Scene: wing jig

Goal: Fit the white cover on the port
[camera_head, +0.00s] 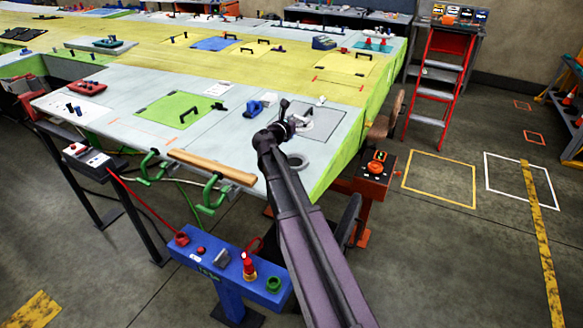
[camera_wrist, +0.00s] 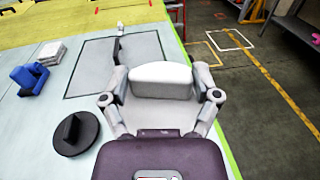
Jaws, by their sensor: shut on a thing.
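My gripper (camera_wrist: 161,92) is shut on the white cover (camera_wrist: 161,74), a pale rounded piece held between the two fingers in the wrist view. In the head view my gripper (camera_head: 296,121) is above the wing near its right corner, beside a grey square panel (camera_head: 325,124) with a black handle. The cover is small and partly hidden there. In the wrist view the panel (camera_wrist: 88,72) lies beyond the cover.
A dark round disc with an upright tab (camera_wrist: 75,134) lies left of my gripper. A blue block (camera_wrist: 30,79) and a white stack (camera_wrist: 52,54) lie farther left. A wooden bar with green clamps (camera_head: 212,166) lines the front edge. A red ladder (camera_head: 438,75) stands right.

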